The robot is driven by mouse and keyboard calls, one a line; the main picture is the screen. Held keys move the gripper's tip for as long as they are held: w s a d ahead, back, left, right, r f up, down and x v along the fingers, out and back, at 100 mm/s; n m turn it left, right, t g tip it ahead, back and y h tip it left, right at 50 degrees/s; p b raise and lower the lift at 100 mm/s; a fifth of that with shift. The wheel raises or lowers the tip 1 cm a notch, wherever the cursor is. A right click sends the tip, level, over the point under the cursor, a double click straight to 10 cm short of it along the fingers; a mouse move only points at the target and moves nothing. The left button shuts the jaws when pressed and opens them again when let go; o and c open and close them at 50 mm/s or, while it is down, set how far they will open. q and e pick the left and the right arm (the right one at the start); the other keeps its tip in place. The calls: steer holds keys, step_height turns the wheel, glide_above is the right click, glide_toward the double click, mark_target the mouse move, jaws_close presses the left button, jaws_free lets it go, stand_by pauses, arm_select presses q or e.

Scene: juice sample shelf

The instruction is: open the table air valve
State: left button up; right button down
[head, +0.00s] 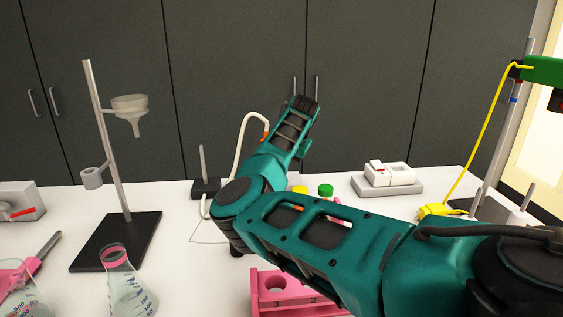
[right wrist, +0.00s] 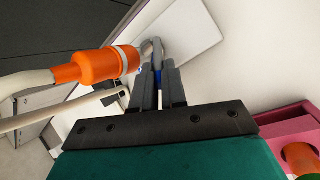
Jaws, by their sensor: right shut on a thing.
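The table air valve shows in the right wrist view as a grey bent fitting (right wrist: 152,47) with a small blue handle (right wrist: 158,76) below it. An orange connector (right wrist: 95,68) on a cream hose lies just left of it. My right gripper (right wrist: 159,85) is shut on the blue handle, with one finger on each side. Most of the handle is hidden by the fingers. In the head view my right arm hides the valve and I cannot make out the gripper's fingers. My left gripper is not in view.
A pink rack (head: 268,298) stands at the front middle. A stand (head: 104,150) with a funnel and a flask (head: 128,292) are at left. A green cap (head: 326,189) shows behind my arm. A white device (head: 389,175) stands at the back right. Dark cabinets (head: 230,80) close the back.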

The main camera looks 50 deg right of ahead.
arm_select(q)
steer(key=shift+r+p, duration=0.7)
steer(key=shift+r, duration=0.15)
arm_select(e)
steer(key=shift+w+d+r+g+y, duration=0.4)
steer(key=shift+r+g+y, duration=0.1)
steer(key=shift+g+y, duration=0.35)
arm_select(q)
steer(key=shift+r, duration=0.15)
arm_select(e)
steer(key=shift+g, duration=0.25)
steer(key=c, duration=1.2)
jaws_free()
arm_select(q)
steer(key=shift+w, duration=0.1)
